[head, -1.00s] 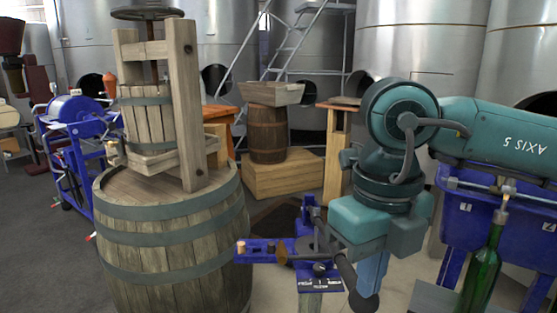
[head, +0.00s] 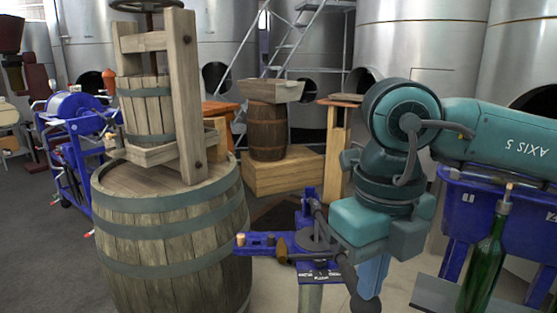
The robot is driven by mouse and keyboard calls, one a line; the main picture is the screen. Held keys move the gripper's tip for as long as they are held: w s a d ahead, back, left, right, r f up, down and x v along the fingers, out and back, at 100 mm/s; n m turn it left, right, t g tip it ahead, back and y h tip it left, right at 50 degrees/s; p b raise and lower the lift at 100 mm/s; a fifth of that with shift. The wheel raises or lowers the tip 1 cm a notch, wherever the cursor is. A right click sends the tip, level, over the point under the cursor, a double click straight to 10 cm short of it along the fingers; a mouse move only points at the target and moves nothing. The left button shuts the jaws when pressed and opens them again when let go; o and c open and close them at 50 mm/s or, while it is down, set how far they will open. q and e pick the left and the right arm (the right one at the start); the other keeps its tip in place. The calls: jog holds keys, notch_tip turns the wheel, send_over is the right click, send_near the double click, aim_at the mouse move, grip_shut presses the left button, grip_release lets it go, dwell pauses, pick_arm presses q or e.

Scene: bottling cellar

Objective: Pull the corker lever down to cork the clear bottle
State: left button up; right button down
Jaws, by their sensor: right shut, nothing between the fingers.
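The corker (head: 318,270) is a blue frame low in the middle of the head view, with a blue arm reaching left. Its dark lever (head: 338,258) slants from upper left down to a dark knob at lower right. A pale, see-through shape under the blue block may be the clear bottle (head: 310,299); the bottom edge of the picture cuts it off. My right gripper (head: 371,284), light blue below the teal wrist, points down beside the lever's lower end. It is shut and empty; I cannot tell whether it touches the lever. My left gripper is not in view.
A large barrel (head: 170,235) carrying a wooden press (head: 190,110) stands left of the corker. A corked green bottle (head: 483,268) stands at right, before a blue bin (head: 466,225). A small cask (head: 267,130) and steel tanks (head: 420,50) stand behind.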

aim_at(370, 303)
jog(key=shift+s+f+b, duration=0.15)
jog(key=shift+f+b, duration=0.35)
jog(key=shift+f, duration=0.15)
jog(key=shift+s+f+b, duration=0.15)
jog(key=shift+f+b, duration=0.35)
jog(key=shift+f, duration=0.15)
jog(key=shift+s+f+b, duration=0.15)
jog(key=shift+f+b, duration=0.55)
jog(key=shift+s+f+b, duration=0.1)
jog(key=shift+f+b, duration=0.55)
jog(key=shift+s+f+b, duration=0.15)
jog(key=shift+f+b, duration=1.15)
jog(key=shift+f, duration=0.1)
jog(key=shift+s+f+b, duration=0.1)
jog(key=shift+f+b, duration=1.2)
jog(key=shift+f, duration=0.05)
